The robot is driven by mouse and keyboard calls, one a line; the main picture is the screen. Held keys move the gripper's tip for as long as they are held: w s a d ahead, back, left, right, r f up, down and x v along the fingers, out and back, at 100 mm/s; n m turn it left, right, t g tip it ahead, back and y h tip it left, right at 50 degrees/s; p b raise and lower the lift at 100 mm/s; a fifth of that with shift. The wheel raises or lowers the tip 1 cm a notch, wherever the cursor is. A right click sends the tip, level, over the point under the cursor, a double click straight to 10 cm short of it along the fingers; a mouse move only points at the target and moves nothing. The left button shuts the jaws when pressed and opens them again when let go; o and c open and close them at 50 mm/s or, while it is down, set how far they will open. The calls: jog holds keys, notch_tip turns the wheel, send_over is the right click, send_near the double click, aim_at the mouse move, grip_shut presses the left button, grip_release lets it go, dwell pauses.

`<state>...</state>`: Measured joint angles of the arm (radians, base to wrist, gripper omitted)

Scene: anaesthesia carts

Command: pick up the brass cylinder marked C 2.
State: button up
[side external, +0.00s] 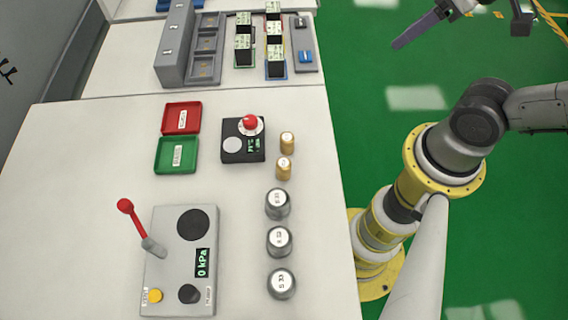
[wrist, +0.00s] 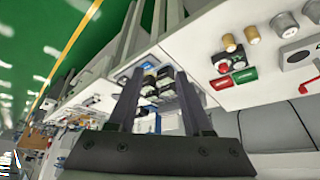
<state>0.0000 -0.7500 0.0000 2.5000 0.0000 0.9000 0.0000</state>
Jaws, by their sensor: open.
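Two small brass cylinders stand upright on the near white cart top, one farther back (side external: 287,142) and one nearer (side external: 284,168). Both have white labels on top, too small to read, so I cannot tell which is C 2. They also show in the wrist view at upper right, as one brass cylinder (wrist: 229,42) and the other brass cylinder (wrist: 251,33). My gripper (side external: 424,25) is at the top right of the side view, over the green floor, well away from both. In the wrist view my gripper (wrist: 157,82) is open, with nothing between its fingers.
Several grey cylinders (side external: 278,242) stand in front of the brass ones. A black box with a red knob (side external: 243,140) is close on their left. Red (side external: 181,118) and green (side external: 176,155) trays and a lever panel (side external: 180,262) lie farther left. Racks (side external: 205,50) stand behind.

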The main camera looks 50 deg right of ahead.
dwell(0.4)
jog(key=o, duration=0.4)
jog(key=shift+c, duration=0.2)
